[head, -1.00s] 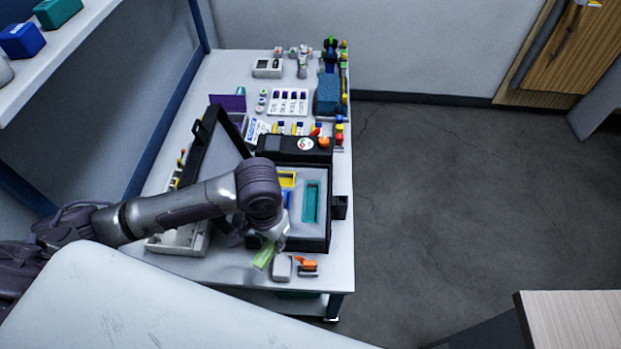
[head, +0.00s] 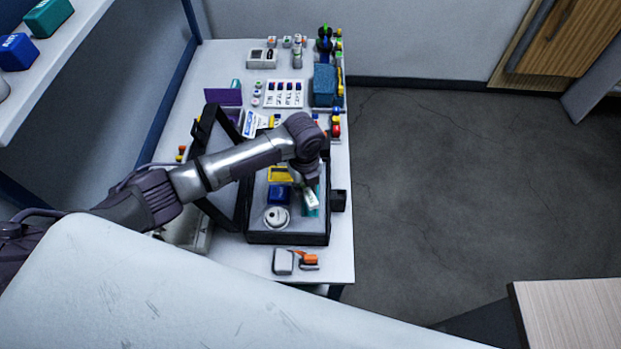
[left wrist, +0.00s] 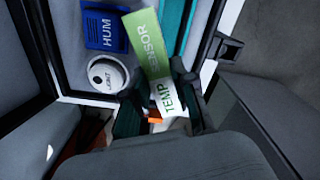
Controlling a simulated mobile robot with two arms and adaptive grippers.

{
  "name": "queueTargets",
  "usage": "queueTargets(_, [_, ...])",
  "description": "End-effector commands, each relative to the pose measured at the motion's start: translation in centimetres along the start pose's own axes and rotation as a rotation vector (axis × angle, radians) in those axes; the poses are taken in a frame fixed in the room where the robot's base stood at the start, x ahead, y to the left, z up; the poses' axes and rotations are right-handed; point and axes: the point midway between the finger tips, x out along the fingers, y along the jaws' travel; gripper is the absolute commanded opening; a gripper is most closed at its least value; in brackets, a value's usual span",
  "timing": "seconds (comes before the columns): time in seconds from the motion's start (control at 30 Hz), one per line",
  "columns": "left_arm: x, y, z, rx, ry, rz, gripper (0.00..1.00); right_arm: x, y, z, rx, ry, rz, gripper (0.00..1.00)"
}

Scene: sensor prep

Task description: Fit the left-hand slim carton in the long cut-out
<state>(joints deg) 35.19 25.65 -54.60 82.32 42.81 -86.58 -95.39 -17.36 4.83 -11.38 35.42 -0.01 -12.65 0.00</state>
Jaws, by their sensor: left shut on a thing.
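My left gripper (head: 310,182) is shut on a slim green-and-white carton (head: 311,199). The left wrist view shows the carton (left wrist: 148,50), lettered "TEMP SENSOR", between the two fingers (left wrist: 160,98). The long teal cut-out (left wrist: 174,22) is in the grey insert of the black case (head: 290,239). The carton is above the cut-out's area, tilted relative to its long side in the wrist view. The carton and gripper hide part of the cut-out, and I cannot tell the height gap. My right gripper is not in view.
In the case, a blue "HUM" box (left wrist: 103,30) and a round white "LIGHT" piece (left wrist: 108,75) sit left of the cut-out. Grey and orange items (head: 284,262) stand in front. The case's raised lid (head: 203,130) is at left.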

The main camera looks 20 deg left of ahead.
Motion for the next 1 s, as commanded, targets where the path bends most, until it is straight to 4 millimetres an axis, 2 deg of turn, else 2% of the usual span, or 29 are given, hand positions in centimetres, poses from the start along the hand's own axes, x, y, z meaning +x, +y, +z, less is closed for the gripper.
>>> queueTargets(0.1, [0.1, -1.0, 0.6, 0.206, -0.002, 0.002, 0.0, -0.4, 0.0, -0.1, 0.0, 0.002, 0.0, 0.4])
queueTargets(0.3, [0.3, -1.8, 1.1, 0.419, -0.003, 0.006, 0.0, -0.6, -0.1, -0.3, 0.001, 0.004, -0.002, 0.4])
queueTargets(0.47, [0.8, -1.9, 1.2, 0.464, -0.004, 0.007, 0.0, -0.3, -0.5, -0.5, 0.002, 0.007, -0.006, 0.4])
queueTargets(0.83, [3.7, -1.9, 1.2, 0.463, -0.004, 0.007, 0.0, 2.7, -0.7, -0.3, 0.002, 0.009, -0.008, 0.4])
queueTargets(1.0, [4.3, -1.9, 1.2, 0.462, -0.005, 0.006, 0.0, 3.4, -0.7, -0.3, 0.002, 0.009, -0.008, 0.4])
